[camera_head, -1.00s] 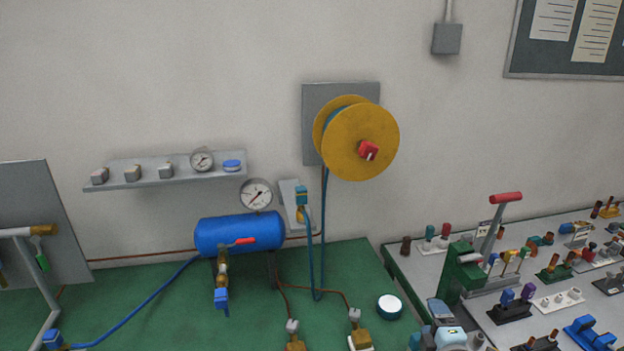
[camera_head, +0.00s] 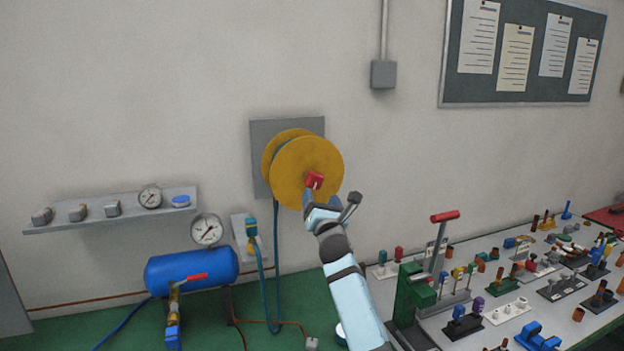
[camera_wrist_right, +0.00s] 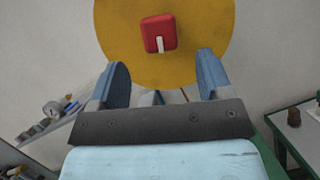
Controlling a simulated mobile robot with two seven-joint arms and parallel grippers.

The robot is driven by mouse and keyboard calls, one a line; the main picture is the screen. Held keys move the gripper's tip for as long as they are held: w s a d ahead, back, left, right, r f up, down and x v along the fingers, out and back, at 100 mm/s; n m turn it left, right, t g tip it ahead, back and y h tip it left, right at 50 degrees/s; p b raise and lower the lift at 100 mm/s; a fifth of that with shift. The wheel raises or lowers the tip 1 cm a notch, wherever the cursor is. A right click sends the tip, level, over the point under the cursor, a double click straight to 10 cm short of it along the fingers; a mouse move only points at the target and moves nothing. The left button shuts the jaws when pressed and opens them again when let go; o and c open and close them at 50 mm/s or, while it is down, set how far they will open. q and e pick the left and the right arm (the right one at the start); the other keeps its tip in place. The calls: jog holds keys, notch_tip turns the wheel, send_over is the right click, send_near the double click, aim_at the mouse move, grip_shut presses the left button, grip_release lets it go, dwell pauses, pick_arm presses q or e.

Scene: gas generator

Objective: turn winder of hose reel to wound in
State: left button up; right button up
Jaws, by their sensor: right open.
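The hose reel (camera_head: 300,165) is a yellow double disc on a grey wall plate. Its winder is a red knob (camera_head: 314,180) with a white mark, at the middle of the front disc. In the right wrist view the winder (camera_wrist_right: 160,33) lies ahead of the fingers, between their lines and apart from them. My right gripper (camera_wrist_right: 160,80) is open and empty. In the head view my right gripper (camera_head: 325,208) is just below the winder and partly overlaps the disc. A blue-green hose (camera_head: 277,250) hangs from the reel. My left gripper is not in view.
A blue tank (camera_head: 190,270) with a red-handled valve and a gauge (camera_head: 207,230) stands left of the reel. A wall shelf (camera_head: 110,210) is further left. A bench (camera_head: 480,325) crowded with small fittings and a red-handled lever (camera_head: 445,217) is at right.

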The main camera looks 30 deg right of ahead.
aim_at(315, 183)
jog(key=p+x, duration=0.1)
jog(key=x, duration=0.5)
jog(key=shift+w+r, duration=0.15)
jog(key=shift+w, duration=0.05)
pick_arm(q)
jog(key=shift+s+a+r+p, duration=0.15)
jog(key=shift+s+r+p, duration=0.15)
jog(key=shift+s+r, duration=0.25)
pick_arm(e)
jog(key=shift+w+d+r, duration=0.15)
jog(key=shift+w+d, duration=0.15)
jog(key=shift+w, duration=0.3)
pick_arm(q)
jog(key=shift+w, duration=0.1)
pick_arm(e)
jog(key=shift+c, duration=0.4)
jog(key=c, duration=0.8)
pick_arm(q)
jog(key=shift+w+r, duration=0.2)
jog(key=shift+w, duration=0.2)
pick_arm(e)
jog(key=shift+c, duration=0.2)
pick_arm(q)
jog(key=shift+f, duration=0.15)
